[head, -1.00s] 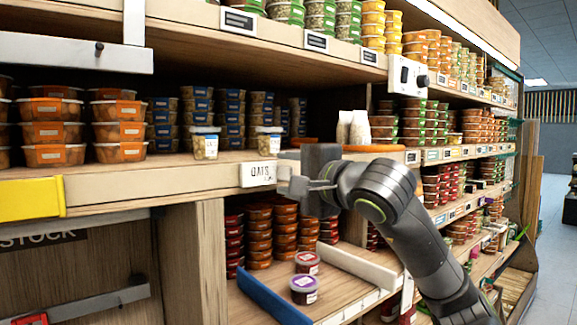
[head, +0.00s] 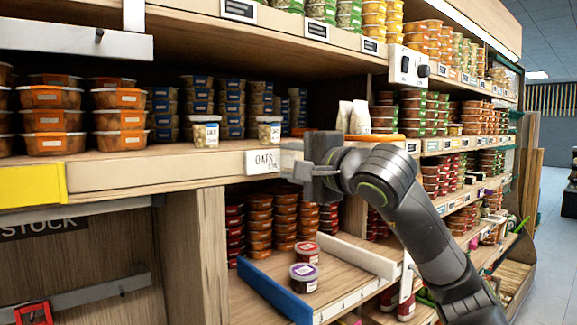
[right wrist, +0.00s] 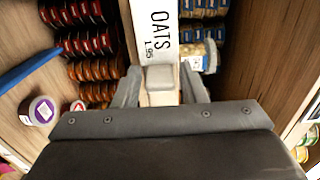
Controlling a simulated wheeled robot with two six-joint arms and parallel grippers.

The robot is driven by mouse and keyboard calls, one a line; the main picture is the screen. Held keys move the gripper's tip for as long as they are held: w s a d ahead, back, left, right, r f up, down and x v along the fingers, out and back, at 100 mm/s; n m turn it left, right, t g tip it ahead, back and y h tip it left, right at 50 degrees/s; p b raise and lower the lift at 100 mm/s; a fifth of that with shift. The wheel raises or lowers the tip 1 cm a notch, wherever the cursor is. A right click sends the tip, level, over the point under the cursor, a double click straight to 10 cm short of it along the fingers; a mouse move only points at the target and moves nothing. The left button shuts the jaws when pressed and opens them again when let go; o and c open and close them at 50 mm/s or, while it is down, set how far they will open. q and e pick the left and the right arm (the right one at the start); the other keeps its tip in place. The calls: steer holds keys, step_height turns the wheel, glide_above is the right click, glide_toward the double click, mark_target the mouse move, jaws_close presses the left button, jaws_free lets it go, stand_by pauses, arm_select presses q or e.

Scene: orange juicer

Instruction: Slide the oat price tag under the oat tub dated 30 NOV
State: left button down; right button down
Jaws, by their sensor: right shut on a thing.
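The white oat price tag (head: 264,162), lettered OATS, is at the front edge of the middle shelf. It also shows in the right wrist view (right wrist: 160,30), reading OATS 1.95. My right gripper (head: 292,168) is shut on the tag's pale grey block, with a finger on each side in the right wrist view (right wrist: 160,88). Two small clear tubs stand near the shelf edge: a left tub (head: 206,132) and a right tub (head: 268,131), which is just above and behind the tag. Their dates are too small to read. My left gripper is not in view.
Orange-labelled tubs (head: 52,120) and stacks of blue-lidded tubs (head: 230,108) stand behind and left. White bottles (head: 352,117) stand right of the tag. Below are a blue divider (head: 275,290) and a purple-lidded tub (head: 304,278). A yellow shelf strip (head: 32,185) is at left.

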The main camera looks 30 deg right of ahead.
steer(key=d+b, duration=0.3)
steer(key=d, duration=0.3)
steer(key=shift+w+d, duration=0.2)
steer(key=shift+w, duration=0.1)
steer(key=c, duration=1.2)
jaws_free()
steer(key=shift+o, duration=0.2)
steer(key=shift+s, duration=0.1)
